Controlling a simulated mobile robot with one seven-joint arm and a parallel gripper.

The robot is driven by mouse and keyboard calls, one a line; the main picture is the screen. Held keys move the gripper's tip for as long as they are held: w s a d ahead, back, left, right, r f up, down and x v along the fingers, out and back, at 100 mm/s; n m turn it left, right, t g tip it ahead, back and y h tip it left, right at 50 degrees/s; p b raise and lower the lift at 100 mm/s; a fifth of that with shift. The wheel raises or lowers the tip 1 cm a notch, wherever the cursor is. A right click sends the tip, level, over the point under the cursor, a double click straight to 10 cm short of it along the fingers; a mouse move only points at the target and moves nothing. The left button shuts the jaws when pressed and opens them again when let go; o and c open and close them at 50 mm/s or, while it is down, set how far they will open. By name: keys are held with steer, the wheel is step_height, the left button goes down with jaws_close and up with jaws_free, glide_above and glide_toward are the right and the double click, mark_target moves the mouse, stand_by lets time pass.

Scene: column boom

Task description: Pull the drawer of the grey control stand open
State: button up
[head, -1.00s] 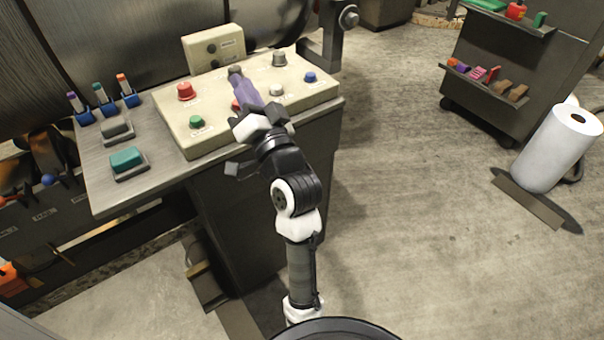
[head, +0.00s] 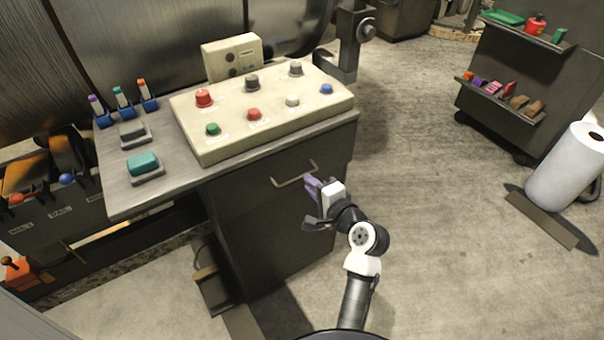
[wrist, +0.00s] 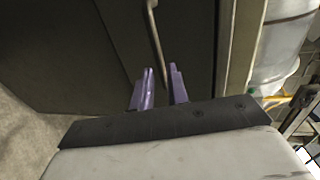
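The grey control stand (head: 262,240) stands left of centre in the head view, under a cream button panel (head: 205,150). Its drawer front is dark and looks flush with the stand. A pale bar handle (head: 290,182) sticks out from the drawer front. My gripper (head: 313,187) is at the right end of the handle, its purple fingers pointing at the drawer front. In the wrist view my gripper (wrist: 162,88) is open, with a gap between the fingers. The handle (wrist: 156,42) runs down into line with that gap. I cannot tell whether the fingers touch it.
A dark trolley (head: 500,115) and a white roll (head: 570,165) stand at the right. The floor between the stand and the roll is clear.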

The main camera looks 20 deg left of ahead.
mark_target(302, 175)
steer(key=x, duration=0.5)
jaws_close()
